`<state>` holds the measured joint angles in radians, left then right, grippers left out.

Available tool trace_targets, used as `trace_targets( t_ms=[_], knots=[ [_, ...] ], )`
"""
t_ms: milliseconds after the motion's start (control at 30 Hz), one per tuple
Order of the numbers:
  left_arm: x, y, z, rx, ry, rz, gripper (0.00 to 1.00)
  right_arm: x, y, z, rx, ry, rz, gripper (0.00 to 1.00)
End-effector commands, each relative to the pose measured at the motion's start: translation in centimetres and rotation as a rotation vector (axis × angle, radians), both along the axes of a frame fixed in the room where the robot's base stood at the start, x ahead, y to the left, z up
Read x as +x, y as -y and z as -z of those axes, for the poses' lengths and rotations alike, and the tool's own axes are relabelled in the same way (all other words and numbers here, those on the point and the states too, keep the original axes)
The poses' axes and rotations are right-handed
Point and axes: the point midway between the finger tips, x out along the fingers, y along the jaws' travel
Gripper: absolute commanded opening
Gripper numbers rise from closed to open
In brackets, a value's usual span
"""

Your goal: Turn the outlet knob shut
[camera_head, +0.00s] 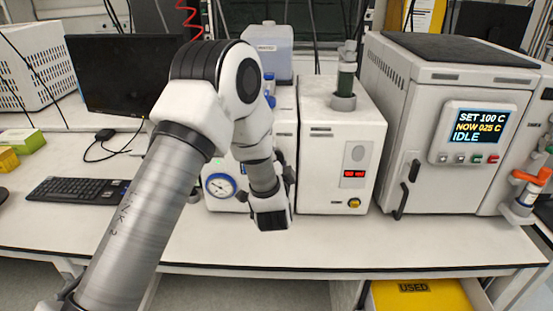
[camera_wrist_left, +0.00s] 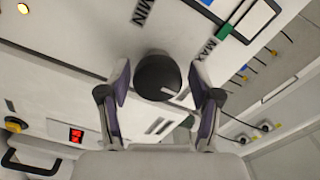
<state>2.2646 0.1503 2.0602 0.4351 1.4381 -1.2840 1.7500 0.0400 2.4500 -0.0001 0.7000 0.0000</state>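A round black knob (camera_wrist_left: 158,76) with a short white line on its face shows in the left wrist view. It sits on a white panel between printed MIN and MAX labels, with a green mark near MAX. My left gripper (camera_wrist_left: 160,84) is open, with one finger on each side of the knob and a visible gap on both sides. In the head view my left gripper (camera_head: 271,205) hangs in front of the white units beside the pressure gauge (camera_head: 220,186). The knob is hidden there behind my arm. My right gripper is not in view.
A white box with a red display (camera_head: 354,174) stands right of my gripper. The larger reactor oven (camera_head: 440,125) reads IDLE, 25 C. A keyboard (camera_head: 75,190) and monitor (camera_head: 125,75) are at left. The front strip of the bench (camera_head: 400,240) is clear.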

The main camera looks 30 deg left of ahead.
Motion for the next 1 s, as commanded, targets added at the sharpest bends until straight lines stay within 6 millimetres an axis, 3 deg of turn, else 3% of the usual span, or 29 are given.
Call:
trace_targets(
  t_ms=[367,800,1000],
  knots=[
    [-0.6,0.4,0.3,-0.002,-0.007,0.002,0.7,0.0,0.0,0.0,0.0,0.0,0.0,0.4],
    [-8.9,5.6,0.2,0.004,-0.008,0.004,0.7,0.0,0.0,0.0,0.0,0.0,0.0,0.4],
    [-10.3,6.3,0.2,-0.001,-0.005,0.0,0.7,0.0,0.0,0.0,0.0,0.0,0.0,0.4]
  ],
)
